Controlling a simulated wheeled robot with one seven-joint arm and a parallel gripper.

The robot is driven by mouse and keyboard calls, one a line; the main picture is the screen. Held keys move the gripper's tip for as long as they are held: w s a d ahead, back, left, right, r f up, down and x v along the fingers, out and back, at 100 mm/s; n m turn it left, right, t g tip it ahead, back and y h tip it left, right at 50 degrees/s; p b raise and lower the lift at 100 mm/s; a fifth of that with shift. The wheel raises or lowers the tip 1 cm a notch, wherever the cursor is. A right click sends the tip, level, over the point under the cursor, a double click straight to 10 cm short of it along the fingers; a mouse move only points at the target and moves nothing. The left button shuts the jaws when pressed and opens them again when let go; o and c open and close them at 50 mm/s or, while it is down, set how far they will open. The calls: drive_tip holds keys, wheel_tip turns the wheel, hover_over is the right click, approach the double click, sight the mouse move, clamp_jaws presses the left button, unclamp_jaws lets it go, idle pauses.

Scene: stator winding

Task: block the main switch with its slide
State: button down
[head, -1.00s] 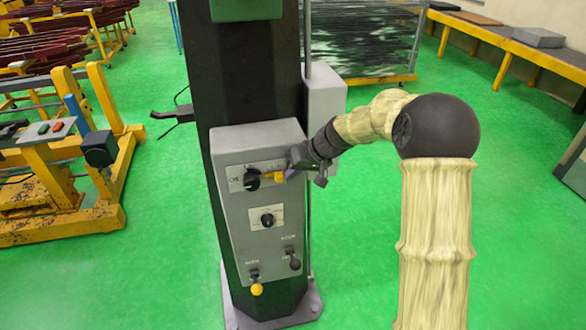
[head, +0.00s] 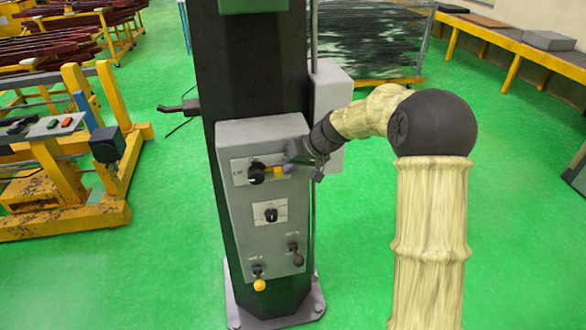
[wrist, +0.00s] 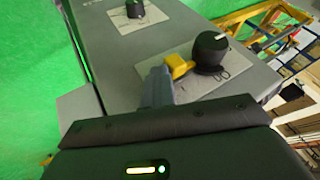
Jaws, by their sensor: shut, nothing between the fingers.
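The main switch is a round black knob (head: 256,174) on a white plate at the top of the grey control box. It also shows in the wrist view (wrist: 212,50), with a white mark on its top. The yellow slide (head: 277,170) sits right beside the knob, on the side toward my gripper. In the wrist view the slide (wrist: 179,65) lies between the knob and my fingertips and seems to touch or nearly touch the knob. My gripper (wrist: 161,76) is shut and empty, its tips close beside the slide. I cannot tell whether they touch it.
Below on the grey box (head: 235,220) are a smaller black knob (head: 270,214), a yellow-tipped lever (head: 259,284) and a dark lever (head: 297,255). The box is fixed to a dark column (head: 250,70). Green floor lies free around it.

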drive_tip(key=s+d+r+b, duration=0.2)
drive_tip(key=d+r+b, duration=0.2)
drive_tip(key=d+r, duration=0.4)
drive_tip(key=shift+d, duration=0.65)
